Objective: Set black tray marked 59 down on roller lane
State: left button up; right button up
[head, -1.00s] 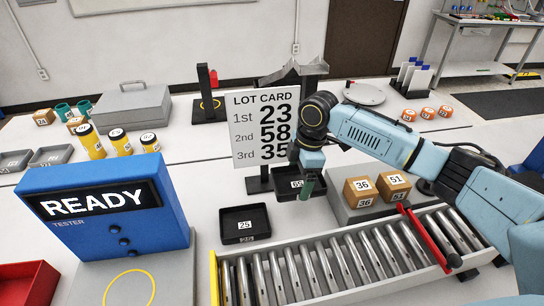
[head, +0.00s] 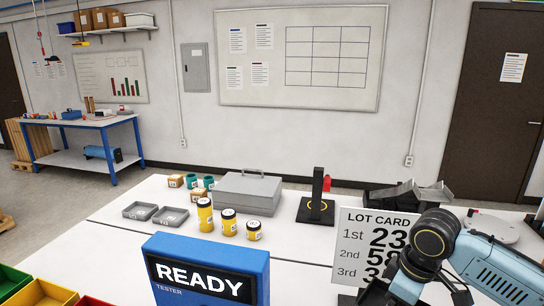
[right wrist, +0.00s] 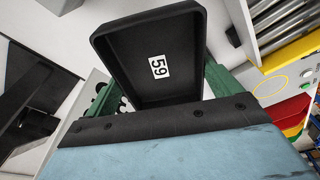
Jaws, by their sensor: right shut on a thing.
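The black tray marked 59 (right wrist: 118,48) fills the upper middle of the right wrist view, its white label facing the camera. My right gripper (right wrist: 160,84) is shut on this tray, with green fingers at its sides. The roller lane (right wrist: 282,22) shows in the top right corner of that view, apart from the tray in the picture. In the head view my right arm comes in at the lower right, and the tray and roller lane are out of frame. My left gripper is in neither view.
The lot card (head: 372,245) stands close beside my right arm. The blue tester (head: 207,270) reads READY. Behind it are yellow jars (head: 205,215), small grey trays (head: 140,210), a grey case (head: 247,193) and a black stand (head: 317,205).

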jog(key=s+a+f+m+b, duration=0.1)
jog(key=m, duration=0.1)
jog(key=s+a+f+m+b, duration=0.1)
jog(key=m+b, duration=0.1)
jog(key=s+a+f+m+h+b, duration=0.1)
jog(key=m+b, duration=0.1)
jog(key=shift+a+t, duration=0.3)
jog(key=m, duration=0.1)
jog(key=s+a+f+m+b, duration=0.1)
jog(key=m, duration=0.1)
jog(key=shift+s+a, duration=0.1)
jog(key=shift+s, duration=0.1)
jog(key=shift+r, duration=0.1)
